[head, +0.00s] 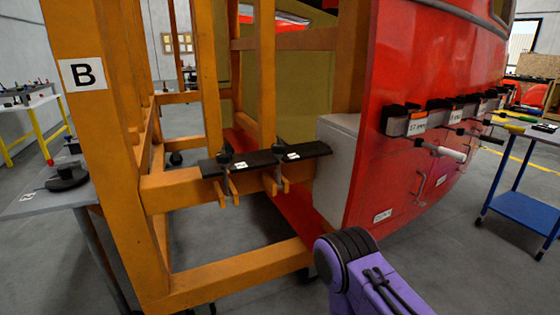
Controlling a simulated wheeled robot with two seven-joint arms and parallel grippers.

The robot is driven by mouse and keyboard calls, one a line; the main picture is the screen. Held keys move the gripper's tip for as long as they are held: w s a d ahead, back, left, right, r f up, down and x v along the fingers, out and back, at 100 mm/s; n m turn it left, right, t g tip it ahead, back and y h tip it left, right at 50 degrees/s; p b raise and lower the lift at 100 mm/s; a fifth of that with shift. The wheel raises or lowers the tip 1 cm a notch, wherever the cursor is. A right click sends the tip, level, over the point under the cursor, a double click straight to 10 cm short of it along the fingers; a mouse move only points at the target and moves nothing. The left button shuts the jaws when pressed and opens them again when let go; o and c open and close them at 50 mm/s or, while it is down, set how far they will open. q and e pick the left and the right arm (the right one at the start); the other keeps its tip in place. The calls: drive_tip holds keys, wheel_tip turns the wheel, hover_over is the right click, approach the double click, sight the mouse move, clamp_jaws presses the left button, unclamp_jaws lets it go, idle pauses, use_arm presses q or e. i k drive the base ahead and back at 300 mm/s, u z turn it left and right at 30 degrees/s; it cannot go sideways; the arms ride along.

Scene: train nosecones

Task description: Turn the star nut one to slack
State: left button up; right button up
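A black bar (262,160) lies across an orange beam of the frame. Two dark knob-like fittings stand on it, a left one (224,158) and a right one (279,153), each beside a small white label too small to read. They may be the star nuts, but I cannot tell which is number one. Orange prongs hang below each fitting. Neither gripper is in view. A purple and black link of my arm shows at the bottom right, below and to the right of the bar and apart from it.
An orange frame post (88,130) labelled B stands at left, before a grey table (45,203) holding a black round item. The red nosecone (430,80) carries black clamps and handles at right. A blue cart (525,208) stands far right. Grey floor is open between.

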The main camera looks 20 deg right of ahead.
sight(279, 150)
drive_tip(key=k, duration=0.6)
drive_tip(key=z, duration=0.35)
drive_tip(key=i, duration=1)
drive_tip(key=z, duration=0.5)
